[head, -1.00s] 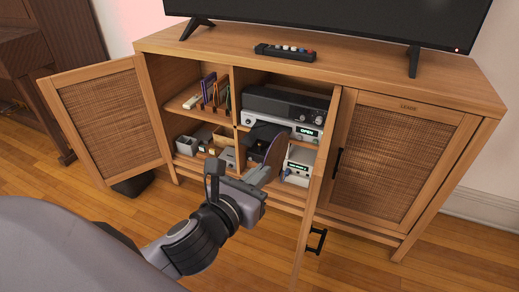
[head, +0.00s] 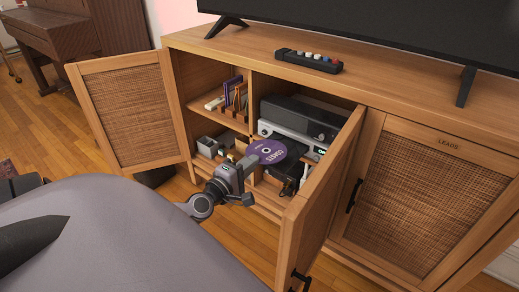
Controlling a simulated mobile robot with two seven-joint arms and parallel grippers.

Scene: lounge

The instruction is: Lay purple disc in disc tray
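The purple disc (head: 266,152) with white lettering shows its printed face, tilted toward me, at the open middle bay of the cabinet. My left gripper (head: 249,160) is shut on the disc's near left edge. The silver player (head: 288,134) stands on the shelf behind and to the right of the disc, under a black unit. My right gripper is not in view.
The open right door (head: 318,200) stands close to the right of the disc. The left door (head: 128,112) is swung wide. Slim cases (head: 236,93) stand in a rack on the upper left shelf. Dark equipment (head: 283,174) sits below the disc.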

